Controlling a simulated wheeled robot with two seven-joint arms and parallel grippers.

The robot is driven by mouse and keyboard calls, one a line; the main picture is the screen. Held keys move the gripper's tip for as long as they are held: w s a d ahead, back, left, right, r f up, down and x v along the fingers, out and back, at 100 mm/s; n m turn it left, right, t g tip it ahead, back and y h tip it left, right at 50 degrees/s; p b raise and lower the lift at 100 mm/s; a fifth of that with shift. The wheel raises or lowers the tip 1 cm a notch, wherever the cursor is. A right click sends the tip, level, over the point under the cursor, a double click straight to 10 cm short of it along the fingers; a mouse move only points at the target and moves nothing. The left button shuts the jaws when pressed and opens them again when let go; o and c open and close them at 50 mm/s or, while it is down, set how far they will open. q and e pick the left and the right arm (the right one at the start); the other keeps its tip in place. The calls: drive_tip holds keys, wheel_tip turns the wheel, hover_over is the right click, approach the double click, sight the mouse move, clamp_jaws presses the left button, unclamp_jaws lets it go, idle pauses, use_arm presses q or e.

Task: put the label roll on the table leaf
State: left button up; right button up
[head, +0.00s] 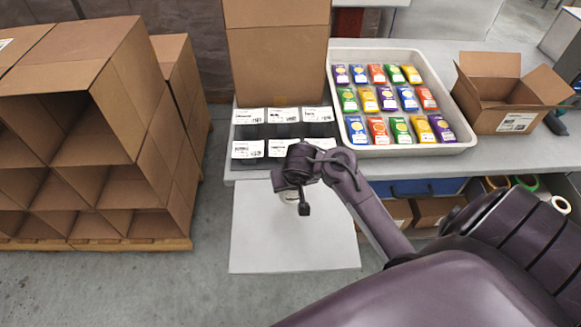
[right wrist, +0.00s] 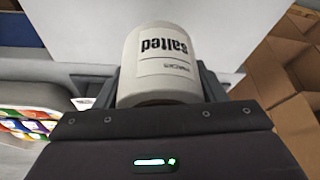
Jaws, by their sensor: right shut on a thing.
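My right gripper (head: 303,203) is over the back part of the pale table leaf (head: 295,245), near the workbench edge. It is shut on the label roll, a white cylinder printed "salted" (right wrist: 160,65) in the right wrist view, held between the two fingers. In the head view only a small pale part of the roll (head: 291,196) shows under the gripper. The leaf also shows behind the roll in the right wrist view (right wrist: 100,30). I cannot tell whether the roll touches the leaf. The leaf's free part is bare. My left gripper is not in view.
The grey workbench (head: 400,166) holds black bins with white labels (head: 283,132), a tray of colourful packets (head: 462,146), an open carton (head: 515,119) and a tall box (head: 277,60). More rolls (head: 560,204) sit beneath it. Stacked cardboard boxes (head: 90,130) stand on a pallet at left.

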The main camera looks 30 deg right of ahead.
sight(291, 195)
drive_tip(key=shift+f, duration=0.85)
wheel_tip(291, 195, down, 4)
drive_tip(key=shift+r+b, duration=0.15)
drive_tip(key=shift+b, duration=0.55)
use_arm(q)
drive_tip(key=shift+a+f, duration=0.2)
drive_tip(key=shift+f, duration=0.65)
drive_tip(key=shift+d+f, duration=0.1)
use_arm(e)
drive_tip(key=o, duration=1.1)
drive_tip(key=shift+c, duration=0.2)
